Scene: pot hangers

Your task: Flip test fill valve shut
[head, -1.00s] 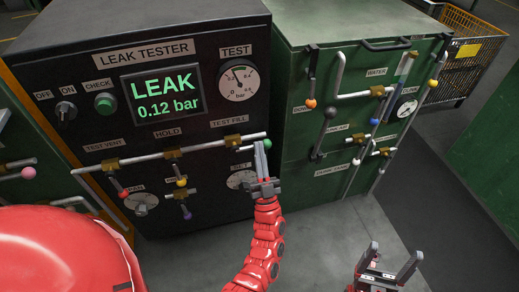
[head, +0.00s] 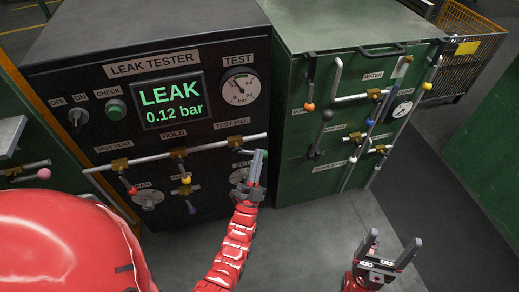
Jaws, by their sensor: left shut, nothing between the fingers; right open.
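The black leak tester (head: 60,100) carries a test fill label (head: 231,124) above a pipe (head: 205,147). The test fill valve's green knob (head: 264,154) shows just right of my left gripper's fingertips, near the pipe's right end. Its lever is mostly hidden behind the fingers. My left gripper (head: 257,154) is shut, with nothing held, and its fingers point up beside the knob; I cannot tell whether they touch it. The display (head: 169,105) reads LEAK 0.12 bar. My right gripper (head: 394,240) is open and empty above the floor at the lower right.
Other levers with red (head: 132,191), yellow (head: 186,180) and pink (head: 44,174) knobs hang left of it. A green cabinet (head: 290,130) with several pipes and levers stands to the right, a wire basket (head: 465,40) behind it. The floor (head: 320,250) ahead is clear.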

